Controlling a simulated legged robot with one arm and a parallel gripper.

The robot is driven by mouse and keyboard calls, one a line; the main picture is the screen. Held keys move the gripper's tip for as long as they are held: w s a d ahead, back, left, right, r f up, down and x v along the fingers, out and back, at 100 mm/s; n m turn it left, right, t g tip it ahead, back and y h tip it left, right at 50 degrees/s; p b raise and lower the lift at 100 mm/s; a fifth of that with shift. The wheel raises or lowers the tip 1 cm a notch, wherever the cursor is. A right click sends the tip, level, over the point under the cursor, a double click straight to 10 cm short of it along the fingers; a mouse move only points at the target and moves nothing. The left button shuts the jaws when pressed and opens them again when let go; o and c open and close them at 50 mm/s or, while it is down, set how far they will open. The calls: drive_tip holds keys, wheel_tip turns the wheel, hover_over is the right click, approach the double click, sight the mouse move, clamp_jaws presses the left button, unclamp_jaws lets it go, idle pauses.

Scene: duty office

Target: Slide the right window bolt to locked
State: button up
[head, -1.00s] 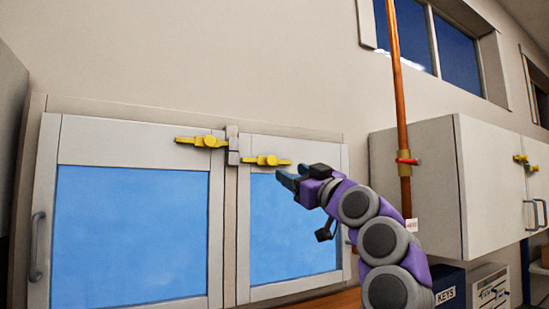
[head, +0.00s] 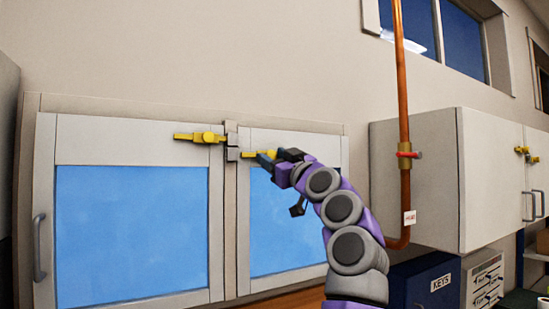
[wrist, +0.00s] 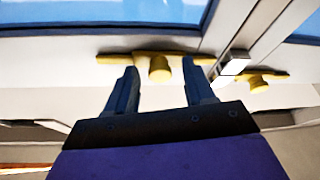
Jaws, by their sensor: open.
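The right window bolt (head: 248,154) is a yellow bar with a round knob on the top rail of the right window (head: 303,143). In the head view my gripper (head: 264,161) covers part of its right side. In the wrist view the right bolt's knob (wrist: 159,69) sits between the two fingertips of my open gripper (wrist: 160,75), with a gap on each side. The bar's inner end lies close to a grey keeper (wrist: 233,64) on the frame between the windows. I cannot tell whether it enters the keeper.
A similar yellow left bolt (head: 200,136) sits on the left window, by the grey upper keeper (head: 231,134). A copper pipe (head: 403,110) with a red-handled valve runs down the wall at right. A white wall cabinet (head: 432,180) and a blue key box (head: 425,285) stand beyond it.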

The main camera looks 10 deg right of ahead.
clamp_jaws()
idle(0.3)
idle(0.3)
